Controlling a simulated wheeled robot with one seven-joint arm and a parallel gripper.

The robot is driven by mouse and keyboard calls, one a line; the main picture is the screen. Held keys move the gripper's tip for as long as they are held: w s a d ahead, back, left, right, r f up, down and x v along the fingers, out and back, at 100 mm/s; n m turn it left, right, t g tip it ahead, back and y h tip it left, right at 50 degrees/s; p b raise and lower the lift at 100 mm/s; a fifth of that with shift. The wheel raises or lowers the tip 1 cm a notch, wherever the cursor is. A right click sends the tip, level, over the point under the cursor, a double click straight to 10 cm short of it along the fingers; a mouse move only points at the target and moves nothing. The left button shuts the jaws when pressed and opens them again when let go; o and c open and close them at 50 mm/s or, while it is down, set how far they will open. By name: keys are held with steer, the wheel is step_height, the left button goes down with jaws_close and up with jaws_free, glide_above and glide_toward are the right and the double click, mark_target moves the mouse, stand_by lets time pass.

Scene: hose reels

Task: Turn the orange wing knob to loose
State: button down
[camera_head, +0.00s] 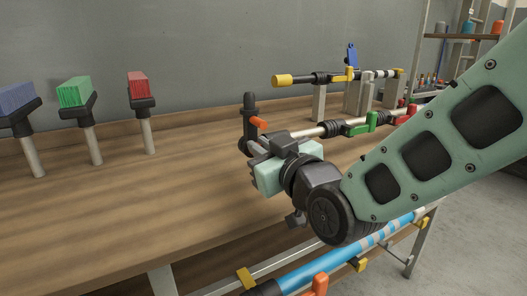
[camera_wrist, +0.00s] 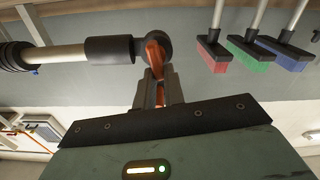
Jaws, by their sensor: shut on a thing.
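The orange wing knob (camera_head: 259,123) sits on a black fitting (camera_head: 250,105) at the end of a metal pole, on the wooden bench. In the wrist view the orange wing knob (camera_wrist: 155,50) stands at the end of the black sleeve, and its lower part is between my fingers. My gripper (camera_wrist: 159,90) is shut on the knob. In the head view my gripper (camera_head: 256,160) comes from the right, and its fingertips are partly hidden by its own body. Which mark the knob points at is not visible.
Three brushes, blue (camera_head: 17,97), green (camera_head: 74,92) and red (camera_head: 138,84), stand at the left. A pole with a yellow end (camera_head: 283,81) rests on grey supports behind. A blue pole (camera_head: 340,262) lies below the bench's front edge. The left bench top (camera_head: 130,200) is clear.

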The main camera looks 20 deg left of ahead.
steer(key=n+b, duration=0.1)
steer(key=n, duration=0.1)
steer(key=f+n, duration=0.1)
steer(key=n, duration=0.1)
steer(key=n+b, duration=0.1)
steer(key=n, duration=0.1)
steer(key=shift+s+a+f+b, duration=0.2)
steer(key=shift+s+f+b, duration=0.1)
steer(key=shift+f+b, duration=0.05)
steer(key=n, duration=0.2)
steer(key=n+b, duration=0.1)
steer(key=n, duration=0.2)
steer(key=shift+s+a+f+n, duration=0.1)
steer(key=shift+f+n, duration=0.15)
steer(key=shift+n, duration=0.15)
steer(key=n, duration=0.4)
steer(key=shift+f+b, duration=0.2)
steer(key=shift+b, duration=0.1)
steer(key=shift+f+n, duration=0.1)
steer(key=shift+n, duration=1)
steer(key=c, duration=1.5)
jaws_free()
steer(key=shift+w, duration=0.2)
steer(key=shift+s, duration=0.1)
steer(key=shift+r+n, duration=0.2)
steer(key=shift+n, duration=0.1)
